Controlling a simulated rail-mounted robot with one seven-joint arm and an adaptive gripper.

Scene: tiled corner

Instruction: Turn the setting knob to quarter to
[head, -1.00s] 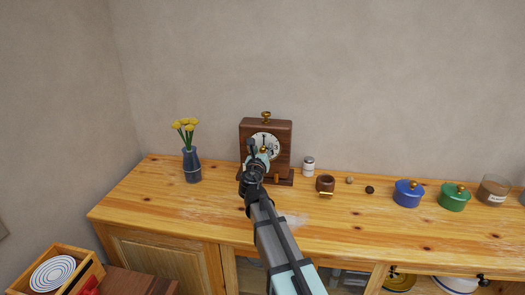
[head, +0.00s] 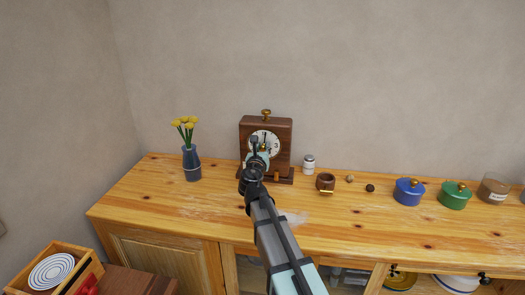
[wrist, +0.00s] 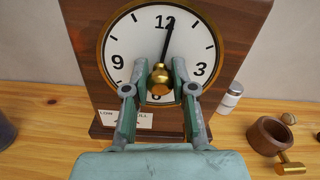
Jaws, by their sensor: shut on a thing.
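A wooden mantel clock (head: 282,126) with a brass top knob stands upright on the counter against the wall. Its white dial (wrist: 135,45) has black numerals and a brass rim. The brass setting knob (wrist: 159,78) sticks out from the dial's lower middle. One dark hand (wrist: 168,40) points up, just right of the 12. My gripper (wrist: 165,70) is shut on the knob, with one finger on each side of it. In the head view my gripper (head: 260,143) is in front of the dial and hides part of it. The 6 is mostly hidden.
A white card (wrist: 125,120) is at the clock's lower front, partly covered by a finger. A white jar (head: 308,164) and a brown cup (head: 325,182) stand to the right. A blue vase (head: 191,164) with yellow flowers stands left. Counter front is mostly clear.

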